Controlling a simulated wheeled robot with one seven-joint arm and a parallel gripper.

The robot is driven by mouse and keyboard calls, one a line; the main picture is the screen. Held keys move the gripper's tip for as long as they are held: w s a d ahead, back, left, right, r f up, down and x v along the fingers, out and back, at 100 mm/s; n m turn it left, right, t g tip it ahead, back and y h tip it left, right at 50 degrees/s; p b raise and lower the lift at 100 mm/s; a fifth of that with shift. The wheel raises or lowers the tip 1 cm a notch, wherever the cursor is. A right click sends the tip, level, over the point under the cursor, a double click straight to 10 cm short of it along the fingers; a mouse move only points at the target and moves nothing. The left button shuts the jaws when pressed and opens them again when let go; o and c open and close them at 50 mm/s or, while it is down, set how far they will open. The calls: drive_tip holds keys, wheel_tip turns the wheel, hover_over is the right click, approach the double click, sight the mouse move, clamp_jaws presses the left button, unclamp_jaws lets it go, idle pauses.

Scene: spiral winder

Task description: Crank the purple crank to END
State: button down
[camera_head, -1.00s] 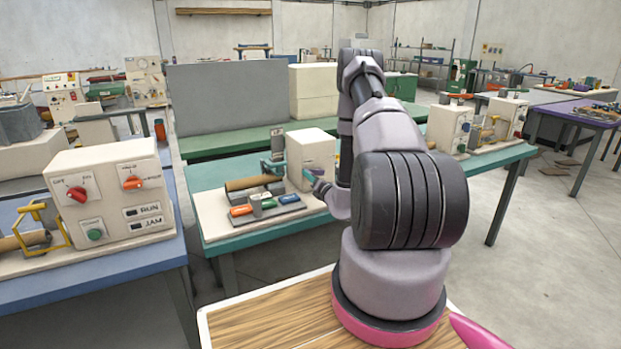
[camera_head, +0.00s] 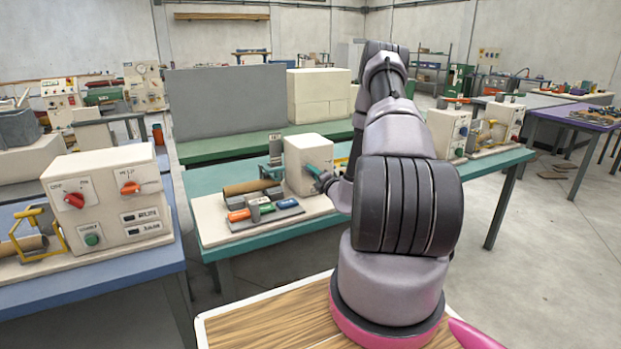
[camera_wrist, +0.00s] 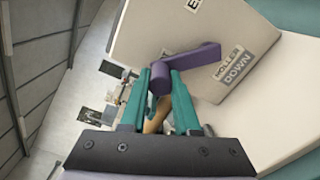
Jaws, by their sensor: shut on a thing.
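The purple crank (camera_wrist: 186,65) shows in the wrist view on the face of a cream machine box (camera_wrist: 165,30). Its arm slants across the face, with a round knob at the left end. My gripper (camera_wrist: 160,80) has teal fingers, one on each side of that knob, and is shut on it. A label reading "DOWN" (camera_wrist: 238,65) lies beside the crank arm, and a partly cut-off label (camera_wrist: 205,8) starts with "E". In the head view the box (camera_head: 307,160) stands on the teal bench, and my arm hides the crank there.
The teal bench (camera_head: 270,235) also carries a brown roller (camera_head: 250,187) and orange, green and blue pieces on a grey plate. A blue bench (camera_head: 90,285) with another control box (camera_head: 108,190) stands at the left.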

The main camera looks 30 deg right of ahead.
drive_tip(key=d+m, duration=0.1)
drive_tip(key=r+m, duration=0.1)
drive_tip(key=m, duration=0.1)
drive_tip(key=shift+d, duration=0.35)
drive_tip(key=d+m, duration=0.1)
drive_tip(key=m, duration=0.1)
drive_tip(key=d+r+m, duration=0.1)
drive_tip(key=d+m, duration=0.1)
drive_tip(key=m, duration=0.1)
drive_tip(key=d+m, duration=0.1)
drive_tip(key=m, duration=0.1)
drive_tip(key=d+m, duration=0.1)
drive_tip(key=m, duration=0.1)
drive_tip(key=d+m, duration=0.1)
drive_tip(key=m, duration=0.1)
drive_tip(key=shift+w+d+f, duration=0.1)
drive_tip(key=shift+d+f, duration=0.1)
drive_tip(key=shift+f, duration=0.15)
drive_tip(key=shift+d+f+m, duration=0.6)
drive_tip(key=shift+f+m, duration=0.05)
drive_tip(key=shift+m, duration=0.8)
drive_tip(key=shift+d+f+m, duration=0.55)
drive_tip(key=shift+f+m, duration=0.05)
drive_tip(key=shift+m, duration=0.8)
drive_tip(key=shift+d+f+m, duration=0.6)
drive_tip(key=shift+f+m, duration=0.05)
drive_tip(key=shift+m, duration=0.8)
